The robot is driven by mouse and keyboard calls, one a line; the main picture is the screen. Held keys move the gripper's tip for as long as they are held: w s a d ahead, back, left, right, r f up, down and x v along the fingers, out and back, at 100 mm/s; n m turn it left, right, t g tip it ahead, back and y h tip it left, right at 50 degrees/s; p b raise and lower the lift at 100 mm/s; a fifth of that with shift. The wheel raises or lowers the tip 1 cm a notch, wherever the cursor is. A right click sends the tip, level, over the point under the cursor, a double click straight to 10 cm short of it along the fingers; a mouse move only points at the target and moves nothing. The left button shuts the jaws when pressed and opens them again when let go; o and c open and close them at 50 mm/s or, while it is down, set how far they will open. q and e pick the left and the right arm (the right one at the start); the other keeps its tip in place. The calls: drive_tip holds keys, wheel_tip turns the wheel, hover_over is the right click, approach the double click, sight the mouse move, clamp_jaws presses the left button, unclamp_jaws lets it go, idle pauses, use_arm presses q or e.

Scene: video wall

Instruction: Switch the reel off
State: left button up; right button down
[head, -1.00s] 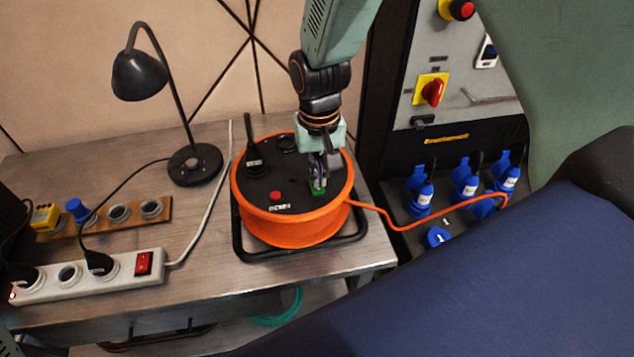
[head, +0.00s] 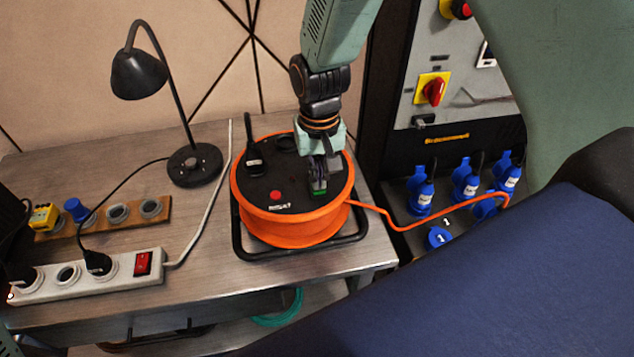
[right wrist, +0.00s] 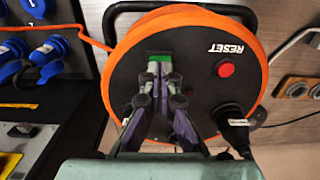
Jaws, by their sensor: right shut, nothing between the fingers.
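The reel (head: 290,230) is an orange cable drum with a black top, lying flat in a black frame on the metal bench. It also fills much of the right wrist view (right wrist: 120,66). A green switch (head: 319,191) sits on its top, right of the red reset button (head: 275,196); the switch shows past my fingertips in the wrist view (right wrist: 160,57). My right gripper (head: 319,183) is shut and empty, pointing down with its tips right at the green switch and partly covering it. Whether they touch cannot be told. My left gripper is not in view.
A black plug (head: 254,160) stands in the reel's top. A black lamp (head: 195,165) and a white power strip (head: 110,277) are to the left. An orange cable (head: 400,229) runs right to blue sockets (head: 420,195) on a panel.

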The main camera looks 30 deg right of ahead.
drive_tip(key=shift+f, duration=0.55)
idle(0.4)
wheel_tip(320, 180, up, 7)
drive_tip(key=p, duration=0.7)
drive_tip(key=shift+r, duration=0.1)
drive_tip(key=shift+s, duration=0.1)
idle(0.4)
drive_tip(key=shift+f, duration=0.25)
drive_tip(key=s+f+n, duration=0.1)
drive_tip(key=s+f, duration=0.6)
drive_tip(key=s, duration=0.7)
drive_tip(key=s+f+n, duration=0.1)
drive_tip(key=s+f, duration=0.6)
drive_tip(key=s, duration=0.6)
wheel_tip(320, 180, down, 17)
drive_tip(key=b, duration=1.7)
drive_tip(key=shift+s+d, duration=0.2)
drive_tip(key=shift+d, duration=0.1)
